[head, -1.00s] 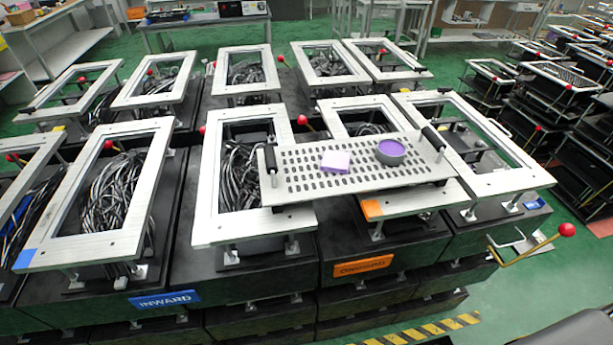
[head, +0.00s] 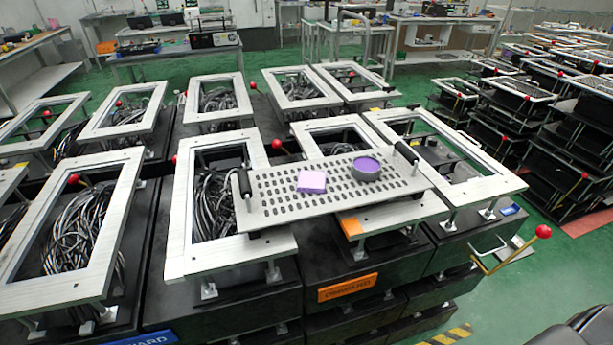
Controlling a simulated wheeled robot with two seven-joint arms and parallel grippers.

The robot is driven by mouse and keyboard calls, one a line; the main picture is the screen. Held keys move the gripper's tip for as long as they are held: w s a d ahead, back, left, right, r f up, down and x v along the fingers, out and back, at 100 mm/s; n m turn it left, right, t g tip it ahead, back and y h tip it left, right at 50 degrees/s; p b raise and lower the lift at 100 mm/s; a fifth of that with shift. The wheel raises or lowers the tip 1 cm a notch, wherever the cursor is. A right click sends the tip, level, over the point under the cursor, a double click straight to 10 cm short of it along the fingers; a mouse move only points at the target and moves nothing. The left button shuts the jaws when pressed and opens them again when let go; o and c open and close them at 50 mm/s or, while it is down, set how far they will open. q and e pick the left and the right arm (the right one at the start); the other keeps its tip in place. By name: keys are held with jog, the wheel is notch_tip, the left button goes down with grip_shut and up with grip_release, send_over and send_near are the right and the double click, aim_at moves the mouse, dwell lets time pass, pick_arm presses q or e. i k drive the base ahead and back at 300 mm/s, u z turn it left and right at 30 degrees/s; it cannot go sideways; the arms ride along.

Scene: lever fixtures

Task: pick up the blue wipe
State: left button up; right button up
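I see no plainly blue wipe. A light purple, flat square pad (head: 312,181) lies on a perforated metal tray (head: 290,214) with black handles at its two ends. To its right on the tray stands a round grey tin (head: 367,170) with a purple top. The pad and the tin are apart. The tray rests across the silver frames of the lever fixtures. Neither of my grippers is in view.
Silver rectangular frames (head: 80,290) on black stands fill the left and middle, with cables inside several. Red-knobbed levers stick out, one (head: 543,231) at the right. An orange label (head: 347,287) marks a front face. Green floor (head: 560,290) is open at right.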

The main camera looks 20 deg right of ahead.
aim_at(308, 181)
jog(key=z, duration=3.1)
jog(key=k, duration=1.75)
jog(key=u, duration=2.45)
